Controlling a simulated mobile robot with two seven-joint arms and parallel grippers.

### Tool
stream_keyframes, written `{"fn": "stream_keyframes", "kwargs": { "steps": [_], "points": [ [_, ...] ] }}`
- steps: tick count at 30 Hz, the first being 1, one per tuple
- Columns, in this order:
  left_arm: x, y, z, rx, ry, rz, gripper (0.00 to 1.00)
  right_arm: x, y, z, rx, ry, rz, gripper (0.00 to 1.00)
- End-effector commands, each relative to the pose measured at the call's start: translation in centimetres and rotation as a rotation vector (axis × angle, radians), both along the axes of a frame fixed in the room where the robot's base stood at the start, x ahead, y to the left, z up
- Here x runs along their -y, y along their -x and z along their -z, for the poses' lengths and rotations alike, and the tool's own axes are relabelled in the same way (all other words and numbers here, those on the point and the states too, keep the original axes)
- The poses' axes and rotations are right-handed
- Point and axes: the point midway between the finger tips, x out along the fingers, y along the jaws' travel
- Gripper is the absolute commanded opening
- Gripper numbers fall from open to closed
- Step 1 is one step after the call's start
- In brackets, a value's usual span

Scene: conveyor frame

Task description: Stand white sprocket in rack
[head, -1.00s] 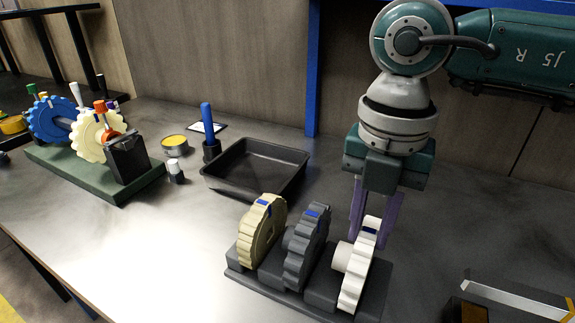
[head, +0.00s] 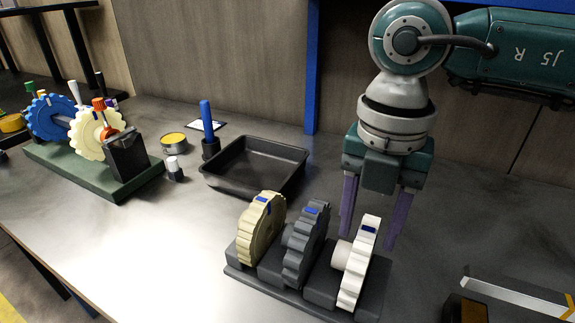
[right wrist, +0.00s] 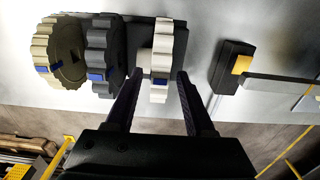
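The white sprocket (head: 358,266) stands upright in the right-hand place of the dark rack (head: 262,289). A grey sprocket (head: 307,245) and a beige sprocket (head: 261,229) stand to its left in the same rack. My right gripper (head: 369,238) is open, its purple fingers pointing down behind and above the white sprocket. In the right wrist view, the white sprocket (right wrist: 160,65) lies between the line of the two spread fingers (right wrist: 158,78), with a gap on each side. My left gripper is not in view.
A black tray (head: 254,166) and a blue-handled tool in a holder (head: 208,130) stand behind the rack. A green base (head: 90,178) with blue and cream gears is at left. A black-and-yellow block (head: 466,309) and a metal bar (head: 515,297) lie at right.

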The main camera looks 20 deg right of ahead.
Motion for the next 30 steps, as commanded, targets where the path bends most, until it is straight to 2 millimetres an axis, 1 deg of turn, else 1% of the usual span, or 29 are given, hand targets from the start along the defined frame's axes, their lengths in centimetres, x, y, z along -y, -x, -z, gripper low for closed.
{"fn": "stream_keyframes", "kwargs": {
  "steps": [8,11,14,21,24,27,30],
  "points": [
    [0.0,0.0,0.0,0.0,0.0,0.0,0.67,0.0,0.0,0.0,-0.001,0.001,0.0,0.62],
    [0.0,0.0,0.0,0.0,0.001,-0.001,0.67,0.0,0.0,-0.4,0.0,0.0,-0.001,0.62],
    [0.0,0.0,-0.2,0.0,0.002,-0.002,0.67,0.1,-0.1,-1.8,0.003,0.002,-0.001,0.62],
    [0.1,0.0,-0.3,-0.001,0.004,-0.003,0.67,0.0,-0.1,-6.7,0.004,0.0,0.0,0.62],
    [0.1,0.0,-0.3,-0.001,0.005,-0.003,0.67,0.0,-0.1,-8.3,0.004,0.0,-0.001,0.62],
    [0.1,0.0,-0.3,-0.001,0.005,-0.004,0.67,0.0,-0.1,-9.4,0.002,-0.001,0.0,0.62],
    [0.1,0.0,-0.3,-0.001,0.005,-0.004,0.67,0.0,0.0,-9.9,0.0,0.0,0.0,0.62]
  ]
}}
